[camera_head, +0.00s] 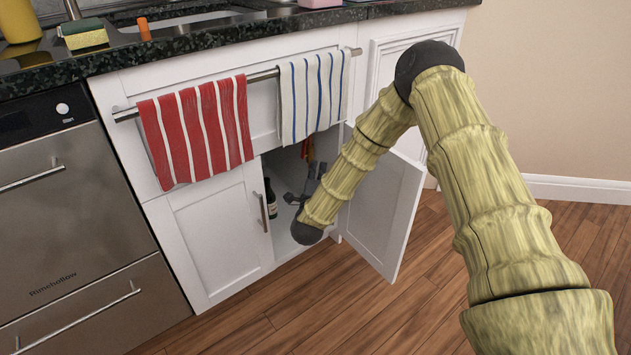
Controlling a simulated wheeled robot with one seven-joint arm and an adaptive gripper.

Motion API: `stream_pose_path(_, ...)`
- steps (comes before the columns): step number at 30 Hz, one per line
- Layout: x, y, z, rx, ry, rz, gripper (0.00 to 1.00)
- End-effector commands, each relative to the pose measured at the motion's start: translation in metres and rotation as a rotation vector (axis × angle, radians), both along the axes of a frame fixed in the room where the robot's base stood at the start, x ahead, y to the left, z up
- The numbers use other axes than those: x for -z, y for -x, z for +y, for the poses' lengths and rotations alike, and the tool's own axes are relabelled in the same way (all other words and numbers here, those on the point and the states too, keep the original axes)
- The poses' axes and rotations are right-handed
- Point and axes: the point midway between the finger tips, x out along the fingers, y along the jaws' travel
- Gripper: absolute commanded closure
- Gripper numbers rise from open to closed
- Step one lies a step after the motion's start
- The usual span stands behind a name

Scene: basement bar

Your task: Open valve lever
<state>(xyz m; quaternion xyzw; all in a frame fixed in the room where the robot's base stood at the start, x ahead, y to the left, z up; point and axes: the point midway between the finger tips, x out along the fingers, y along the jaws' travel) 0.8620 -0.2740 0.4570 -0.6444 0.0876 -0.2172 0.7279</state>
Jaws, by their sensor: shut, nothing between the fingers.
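My arm reaches into the open cabinet under the counter. My gripper (314,172) is a small dark grey shape inside the opening, partly hidden by my own arm. It looks shut, with nothing seen in it. A small orange-red piece (307,149) shows just above it, high in the cabinet. It may be the valve lever, but it is too small and shaded to be sure. I cannot tell whether the gripper touches it. The rest of the cabinet's inside is largely hidden by my arm.
The right cabinet door (384,215) stands open; the left door (212,238) is shut. A dark bottle (270,198) stands inside at the left. A red striped towel (197,132) and a white-blue one (312,95) hang above. The wooden floor (330,315) in front is clear.

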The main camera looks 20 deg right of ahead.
Motion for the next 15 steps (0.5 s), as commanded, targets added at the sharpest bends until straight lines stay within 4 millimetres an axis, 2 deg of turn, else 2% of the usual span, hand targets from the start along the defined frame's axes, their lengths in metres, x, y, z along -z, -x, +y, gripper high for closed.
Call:
stream_pose_path(7, -0.004, -0.037, -0.018, 0.000, 0.001, -0.002, 1.00)
stream_pose_path(15, -0.011, -0.066, -0.007, 0.000, 0.002, 0.000, 1.00)
